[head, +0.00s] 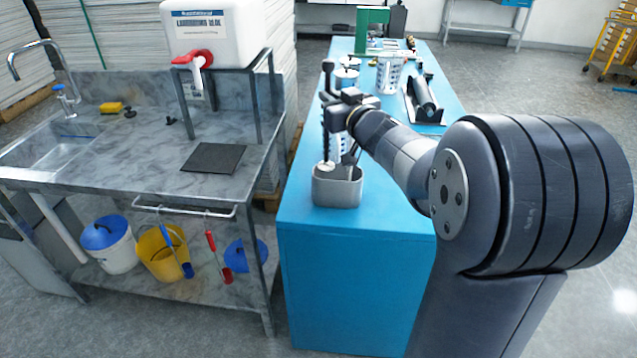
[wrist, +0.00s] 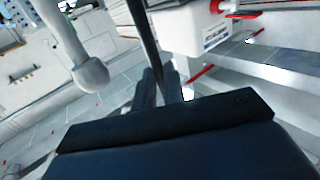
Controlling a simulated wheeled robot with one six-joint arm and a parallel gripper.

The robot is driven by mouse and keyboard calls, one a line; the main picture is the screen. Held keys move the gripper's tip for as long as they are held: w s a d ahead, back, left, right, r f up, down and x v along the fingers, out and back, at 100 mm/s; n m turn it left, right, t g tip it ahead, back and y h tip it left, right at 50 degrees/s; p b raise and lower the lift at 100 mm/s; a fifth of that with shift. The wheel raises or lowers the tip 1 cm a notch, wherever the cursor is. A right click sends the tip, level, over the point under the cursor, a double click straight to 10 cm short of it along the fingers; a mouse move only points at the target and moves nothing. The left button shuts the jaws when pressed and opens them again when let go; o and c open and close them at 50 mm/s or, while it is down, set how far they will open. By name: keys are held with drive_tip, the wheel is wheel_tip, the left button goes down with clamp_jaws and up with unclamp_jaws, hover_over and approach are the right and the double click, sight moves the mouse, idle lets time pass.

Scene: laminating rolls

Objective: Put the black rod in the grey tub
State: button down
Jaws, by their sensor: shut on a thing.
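The grey tub (head: 337,188) stands near the front left edge of the blue table. My gripper (head: 329,98) is above it in the head view. In the wrist view the gripper (wrist: 158,85) is shut on the thin black rod (wrist: 142,40), which runs out of the picture at the top. In the head view, dark thin shapes run from the gripper area down to the tub; I cannot tell for certain which is the rod, or whether its end is inside the tub. A pale round-ended stick (wrist: 88,68) shows beside the rod in the wrist view.
Behind the tub stand a patterned cup (head: 389,76), small pots (head: 346,77) and a dark roll on a stand (head: 424,98). The sink bench (head: 130,165) is to the left, across a narrow gap. The table front is clear.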

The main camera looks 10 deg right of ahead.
sight(328, 135)
wheel_tip(328, 135, down, 10)
drive_tip(key=shift+r+b, duration=0.15)
drive_tip(key=shift+b, duration=0.95)
drive_tip(key=shift+f, duration=0.2)
drive_tip(key=c, duration=1.5)
unclamp_jaws()
drive_tip(key=shift+r, duration=0.1)
drive_tip(key=shift+s+d+r, duration=0.1)
drive_tip(key=shift+s, duration=0.1)
drive_tip(key=v, duration=1.1)
drive_tip(key=shift+s, duration=0.3)
